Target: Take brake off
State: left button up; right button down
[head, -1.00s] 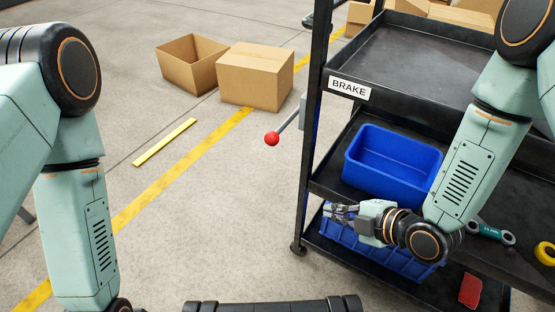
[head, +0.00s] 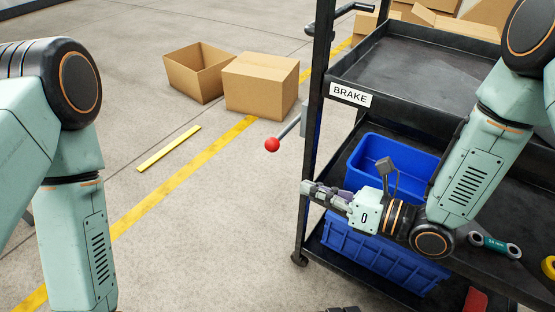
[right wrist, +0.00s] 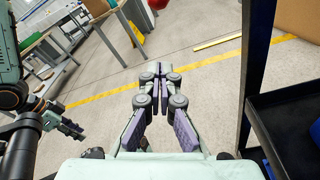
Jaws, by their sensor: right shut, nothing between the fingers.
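The brake lever (head: 288,130) is a grey rod that sticks out down-left from the cart's front post and ends in a red ball knob (head: 272,144). A white BRAKE label (head: 350,95) is on the top shelf's edge. My right gripper (head: 308,188) is shut and empty, below and right of the knob and apart from it, near the cart's post.
The black cart (head: 420,75) holds a blue bin (head: 362,160) on its middle shelf and a blue crate (head: 375,255) below. A wrench (head: 495,244) lies at right. Cardboard boxes (head: 260,85) stand on the floor behind the lever.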

aim_at(288, 130)
jog(key=shift+n, duration=0.5)
jog(key=b+x, duration=0.2)
jog(key=x, duration=0.8)
jog(key=shift+w+d+r, duration=0.1)
jog(key=shift+d+r, duration=0.15)
jog(key=shift+r, duration=0.35)
jog(key=shift+w+d+r, duration=0.15)
jog(key=shift+d+r, duration=0.05)
jog(key=shift+r, duration=0.45)
jog(key=shift+w+d+r, duration=0.1)
jog(key=shift+d+r, duration=0.15)
jog(key=shift+r, duration=0.35)
jog(key=shift+r, duration=0.15)
